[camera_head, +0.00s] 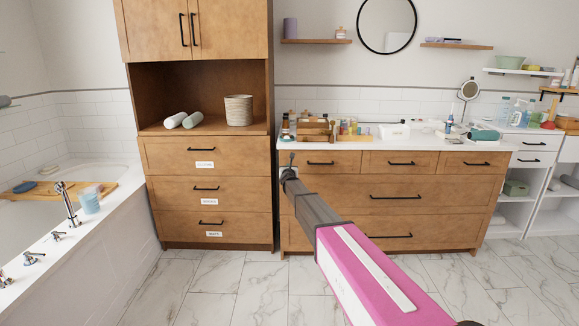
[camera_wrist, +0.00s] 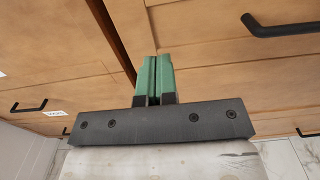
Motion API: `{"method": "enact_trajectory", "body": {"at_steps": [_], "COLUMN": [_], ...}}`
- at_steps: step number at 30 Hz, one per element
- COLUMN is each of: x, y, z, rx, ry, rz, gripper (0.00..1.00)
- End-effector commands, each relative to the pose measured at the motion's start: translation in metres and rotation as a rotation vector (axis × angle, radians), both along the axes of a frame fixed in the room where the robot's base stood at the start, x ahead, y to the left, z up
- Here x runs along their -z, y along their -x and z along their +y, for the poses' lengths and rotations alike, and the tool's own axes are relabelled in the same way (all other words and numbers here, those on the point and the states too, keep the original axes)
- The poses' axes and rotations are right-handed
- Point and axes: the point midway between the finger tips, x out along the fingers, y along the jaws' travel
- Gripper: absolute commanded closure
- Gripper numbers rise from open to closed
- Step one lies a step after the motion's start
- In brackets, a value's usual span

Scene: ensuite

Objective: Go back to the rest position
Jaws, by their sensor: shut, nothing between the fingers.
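My gripper (camera_head: 289,166) is at the end of my long extended arm, in front of the left end of the wooden vanity (camera_head: 431,187). In the wrist view my gripper (camera_wrist: 154,58) shows two green fingers pressed together, with nothing between them. Behind the fingers are wooden drawer fronts and the dark vertical gap between the tall cabinet (camera_head: 208,228) and the vanity. I cannot tell from these views whether the fingers touch any front.
A bathtub (camera_head: 120,218) with a wooden tray stands at the left. Bottles and a wooden organizer (camera_head: 313,130) crowd the countertop. White shelves (camera_head: 540,185) stand at the right. Marble floor (camera_head: 210,280) is clear before the cabinets. Drawer handles (camera_wrist: 280,27) stick out near my gripper.

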Motion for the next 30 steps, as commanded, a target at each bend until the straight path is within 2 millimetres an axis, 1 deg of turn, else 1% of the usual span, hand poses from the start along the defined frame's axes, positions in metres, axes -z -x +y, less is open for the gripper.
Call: {"method": "enact_trajectory", "body": {"at_steps": [1, 6, 9, 12, 14, 16, 17, 20, 23, 24, 26, 27, 29, 30], "x": [-0.001, -0.001, 0.0, 0.001, 0.003, 0.008, 0.012, 0.027, 0.046, 0.055, 0.068, 0.077, 0.091, 0.099], "y": [0.018, 0.053, 0.067, 0.076, 0.083, 0.094, 0.101, 0.13, 0.166, 0.182, 0.207, 0.225, 0.253, 0.271], "z": [-0.001, -0.001, 0.0, -0.001, -0.002, -0.006, -0.009, -0.017, -0.029, -0.034, -0.042, -0.049, -0.058, -0.065], "rx": [0.0, 0.0, 0.0, -0.004, -0.016, -0.045, -0.062, -0.15, -0.268, -0.321, -0.408, -0.471, -0.57, -0.64], "ry": [0.0, -0.001, -0.001, 0.009, 0.043, 0.122, 0.171, 0.389, 0.653, 0.762, 0.927, 1.036, 1.195, 1.3], "rz": [0.0, 0.0, 0.0, 0.004, 0.014, 0.038, 0.051, 0.11, 0.173, 0.196, 0.228, 0.248, 0.272, 0.285], "gripper": [1.0, 1.0, 1.0, 1.0, 1.0, 1.0, 1.0, 1.0, 1.0, 1.0, 1.0, 1.0, 1.0, 1.0]}}
